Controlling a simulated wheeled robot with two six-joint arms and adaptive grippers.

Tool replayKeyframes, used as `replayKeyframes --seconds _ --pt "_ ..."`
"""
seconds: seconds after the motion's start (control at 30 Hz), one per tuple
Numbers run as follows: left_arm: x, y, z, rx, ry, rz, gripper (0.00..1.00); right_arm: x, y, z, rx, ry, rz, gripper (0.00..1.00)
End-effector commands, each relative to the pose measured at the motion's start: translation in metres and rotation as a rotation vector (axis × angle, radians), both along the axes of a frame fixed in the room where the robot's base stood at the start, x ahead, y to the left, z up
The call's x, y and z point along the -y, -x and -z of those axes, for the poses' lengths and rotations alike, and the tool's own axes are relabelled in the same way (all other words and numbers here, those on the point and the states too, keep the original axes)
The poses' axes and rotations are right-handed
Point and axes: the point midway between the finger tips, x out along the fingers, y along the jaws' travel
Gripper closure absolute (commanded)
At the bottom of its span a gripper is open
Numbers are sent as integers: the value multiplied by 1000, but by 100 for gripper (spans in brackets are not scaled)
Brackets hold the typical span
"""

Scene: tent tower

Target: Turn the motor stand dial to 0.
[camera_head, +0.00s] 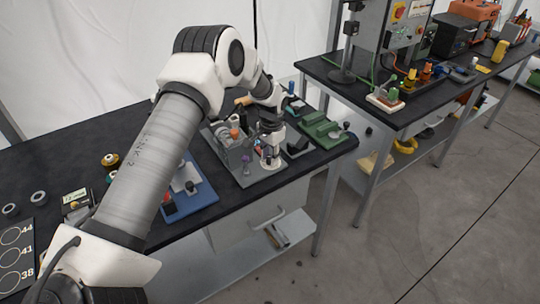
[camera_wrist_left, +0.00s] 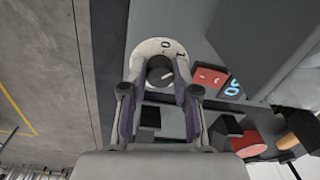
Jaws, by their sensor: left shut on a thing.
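The motor stand (camera_head: 235,143) is a grey unit on a grey base plate near the front right of the near table. Its dial shows in the left wrist view as a white disc (camera_wrist_left: 152,47) marked 0 and 1, with a dark round knob (camera_wrist_left: 160,70) at its centre. My left gripper (camera_head: 269,158) is down at the stand's right side. In the left wrist view the two fingers of my left gripper (camera_wrist_left: 159,77) are closed on the knob, one on each side. I cannot tell which mark the knob points to. My right gripper is not in view.
A red part (camera_wrist_left: 208,77) and a blue-lit display (camera_wrist_left: 232,88) lie right of the dial. A green fixture (camera_head: 322,130) stands right of the motor stand, and a blue tray (camera_head: 203,197) stands left. The table's front edge is close. A second bench stands at the right.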

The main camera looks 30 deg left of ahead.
Motion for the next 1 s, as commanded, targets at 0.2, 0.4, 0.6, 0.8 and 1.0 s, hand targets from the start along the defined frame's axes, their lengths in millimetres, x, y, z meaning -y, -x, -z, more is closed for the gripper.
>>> replayKeyframes --seconds 0.2,0.4,0.6,0.8,1.0 --pt "1 1 3 -2 2 -43 100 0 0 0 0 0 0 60" --pt "1 1 3 -2 2 -146 100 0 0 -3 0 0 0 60" --pt "2 1 3 -3 2 -304 100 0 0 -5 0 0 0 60" --pt "2 0 3 -2 2 -476 100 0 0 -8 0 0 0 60" --pt "2 0 4 -3 2 -629 100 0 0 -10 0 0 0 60"
